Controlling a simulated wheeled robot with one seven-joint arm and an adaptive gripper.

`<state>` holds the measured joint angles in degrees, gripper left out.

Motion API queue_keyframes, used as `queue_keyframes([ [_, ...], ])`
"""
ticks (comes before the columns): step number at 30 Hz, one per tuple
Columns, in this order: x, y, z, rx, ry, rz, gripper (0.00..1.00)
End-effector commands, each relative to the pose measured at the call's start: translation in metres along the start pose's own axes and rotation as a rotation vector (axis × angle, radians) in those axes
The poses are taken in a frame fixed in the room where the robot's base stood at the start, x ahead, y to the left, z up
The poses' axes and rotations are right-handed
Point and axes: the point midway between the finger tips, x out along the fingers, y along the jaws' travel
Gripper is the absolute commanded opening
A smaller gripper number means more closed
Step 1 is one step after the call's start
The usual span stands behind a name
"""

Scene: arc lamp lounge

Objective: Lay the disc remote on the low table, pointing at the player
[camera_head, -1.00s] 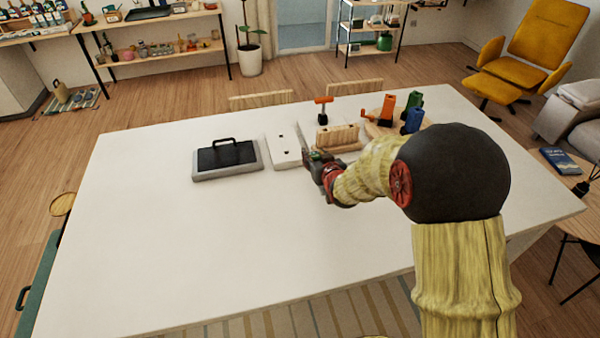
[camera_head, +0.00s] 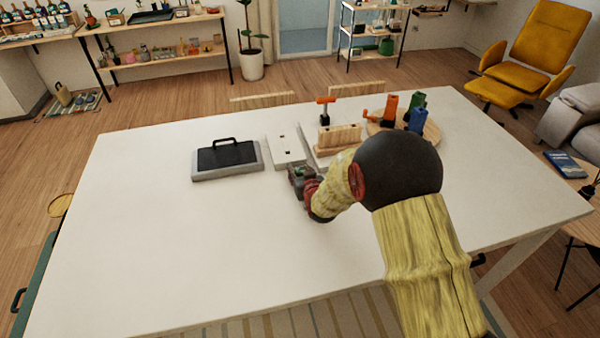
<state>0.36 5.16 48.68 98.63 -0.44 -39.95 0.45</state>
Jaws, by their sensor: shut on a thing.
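My gripper (camera_head: 300,180) is over the middle of the white table (camera_head: 170,245), in front of a white plate. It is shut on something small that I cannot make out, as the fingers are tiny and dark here. I cannot pick out a disc remote anywhere. No thing is clearly a player; a grey box with a black top and a handle (camera_head: 227,160) stands on the table left of my gripper.
The white plate with dark holes (camera_head: 286,152) lies just behind my gripper. A wooden block (camera_head: 338,137), an orange-handled tool (camera_head: 325,110) and a round wooden board (camera_head: 432,130) with orange, blue and green pieces stand behind my arm. The table's front and left are clear.

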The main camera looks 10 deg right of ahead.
Motion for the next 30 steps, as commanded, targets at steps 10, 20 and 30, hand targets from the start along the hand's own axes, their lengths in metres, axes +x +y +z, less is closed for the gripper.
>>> queue_keyframes([
  [10, 0.001, 0.000, 0.002, 0.000, 0.000, 0.000, 0.43],
  [20, 0.001, 0.000, 0.002, 0.000, 0.000, 0.000, 0.54],
  [30, -0.013, 0.000, -0.002, 0.000, 0.000, 0.000, 0.54],
])
